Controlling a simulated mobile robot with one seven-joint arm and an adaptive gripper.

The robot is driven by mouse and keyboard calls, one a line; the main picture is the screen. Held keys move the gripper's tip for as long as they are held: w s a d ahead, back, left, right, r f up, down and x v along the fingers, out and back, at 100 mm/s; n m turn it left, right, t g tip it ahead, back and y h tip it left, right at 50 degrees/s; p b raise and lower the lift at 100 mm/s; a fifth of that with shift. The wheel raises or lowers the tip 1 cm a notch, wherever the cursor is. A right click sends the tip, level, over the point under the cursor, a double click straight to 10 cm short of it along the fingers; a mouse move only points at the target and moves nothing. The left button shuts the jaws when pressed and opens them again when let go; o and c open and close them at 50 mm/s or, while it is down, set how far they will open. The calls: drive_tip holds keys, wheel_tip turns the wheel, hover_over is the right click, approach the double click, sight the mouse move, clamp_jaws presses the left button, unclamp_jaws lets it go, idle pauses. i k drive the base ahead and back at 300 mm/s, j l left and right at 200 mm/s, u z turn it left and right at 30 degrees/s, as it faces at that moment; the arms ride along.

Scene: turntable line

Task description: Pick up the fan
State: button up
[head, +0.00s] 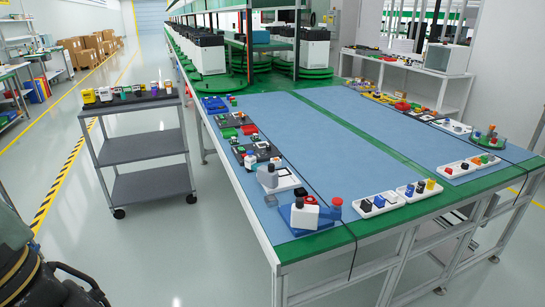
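I cannot make out a fan for certain. Many small parts lie in trays along the edges of the long blue-topped table (345,145), too small to tell apart. White trays near the front hold black, blue and yellow parts (378,202). My gripper is not in view.
A grey shelf cart (145,149) with small coloured parts on top stands left of the table. Open floor (215,235) lies before both. White machines (208,54) stand on green round bases behind the table. Cardboard boxes (88,50) are stacked far left.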

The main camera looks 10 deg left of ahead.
sight(315, 202)
drive_tip(key=i+j, duration=0.15)
drive_tip(key=i, duration=0.2)
drive_tip(key=i+j+z, duration=0.15)
drive_tip(key=i, duration=0.25)
drive_tip(key=i+j, duration=0.1)
drive_tip(key=i, duration=0.25)
